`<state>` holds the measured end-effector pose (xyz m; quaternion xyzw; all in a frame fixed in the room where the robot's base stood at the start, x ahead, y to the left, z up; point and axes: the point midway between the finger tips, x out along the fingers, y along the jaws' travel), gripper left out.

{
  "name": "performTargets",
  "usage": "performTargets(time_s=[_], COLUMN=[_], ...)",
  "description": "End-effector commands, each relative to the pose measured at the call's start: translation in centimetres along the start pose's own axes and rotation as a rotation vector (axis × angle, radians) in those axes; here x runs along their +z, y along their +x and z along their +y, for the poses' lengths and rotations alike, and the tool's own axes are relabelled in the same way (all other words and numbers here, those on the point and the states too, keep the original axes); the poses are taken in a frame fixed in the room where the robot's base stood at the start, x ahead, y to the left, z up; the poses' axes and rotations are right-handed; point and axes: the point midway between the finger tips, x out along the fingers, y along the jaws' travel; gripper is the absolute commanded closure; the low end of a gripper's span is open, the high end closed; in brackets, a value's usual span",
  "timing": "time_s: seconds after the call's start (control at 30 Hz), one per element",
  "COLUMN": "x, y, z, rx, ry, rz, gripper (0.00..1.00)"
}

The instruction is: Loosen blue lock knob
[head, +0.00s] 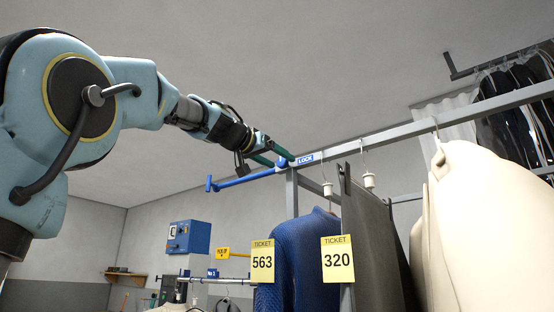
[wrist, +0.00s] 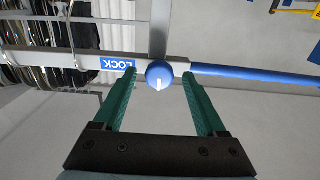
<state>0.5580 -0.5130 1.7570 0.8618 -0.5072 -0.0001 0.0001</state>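The blue lock knob (wrist: 158,75) is round with a white mark on its face. It sits on the grey rail beside a blue LOCK label (wrist: 117,63), which also shows in the head view (head: 306,160). My gripper (wrist: 160,72) has two green fingers spread apart, one on each side of the knob. A gap shows between the knob and each finger, so neither appears to touch it; the depth is hard to tell.
A blue bar (head: 243,179) with a hooked end extends left from the grey rail (head: 400,131). Below hang a blue sweater with ticket 563 (head: 262,262), a dark garment with ticket 320 (head: 337,260) and cream garments (head: 475,220). Free air surrounds the arm at left.

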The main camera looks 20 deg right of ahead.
Motion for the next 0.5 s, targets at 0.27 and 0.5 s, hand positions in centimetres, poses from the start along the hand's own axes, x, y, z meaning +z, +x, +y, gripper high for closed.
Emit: performTargets(time_s=[0.27, 0.5], x=[-0.01, -0.01], y=[-0.02, -0.02], z=[0.01, 0.00], rx=[0.000, 0.000], ry=[0.000, 0.000], rz=[0.000, 0.000], gripper=[0.59, 0.86])
